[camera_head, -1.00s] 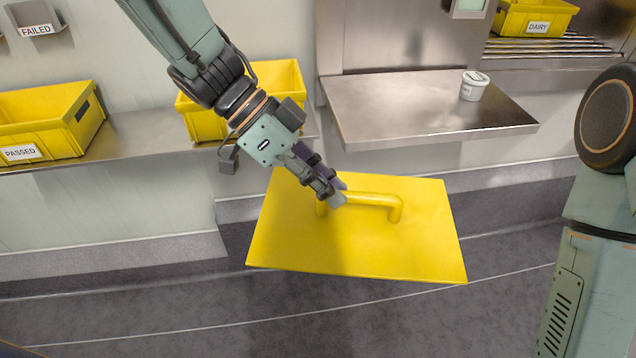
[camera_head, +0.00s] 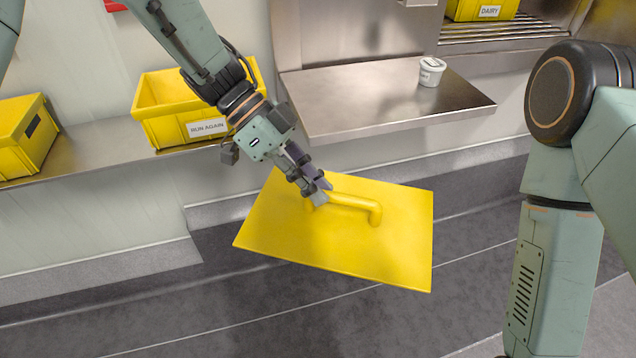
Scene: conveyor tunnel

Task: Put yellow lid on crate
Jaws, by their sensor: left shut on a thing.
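The yellow lid (camera_head: 300,238) is a flat rectangular sheet with a raised bar handle (camera_head: 352,202) on top. My left gripper (camera_head: 318,196) is shut on the left end of the handle. It holds the lid up in front of the shelf, above the dark floor, slightly tilted in the picture. Several yellow crates are in view: one labelled RUN AGAIN (camera_head: 160,108) on the left shelf, one at the far left (camera_head: 22,140), and one labelled DAIRY (camera_head: 468,10) at the top right. My right gripper is out of view; only its arm shows at the right.
A steel shelf (camera_head: 370,105) juts out behind the lid, with a small white tub (camera_head: 431,72) on it. Rollers (camera_head: 500,38) lie under the DAIRY crate. A long steel ledge (camera_head: 95,145) carries the left crates. The dark floor (camera_head: 200,320) in front is clear.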

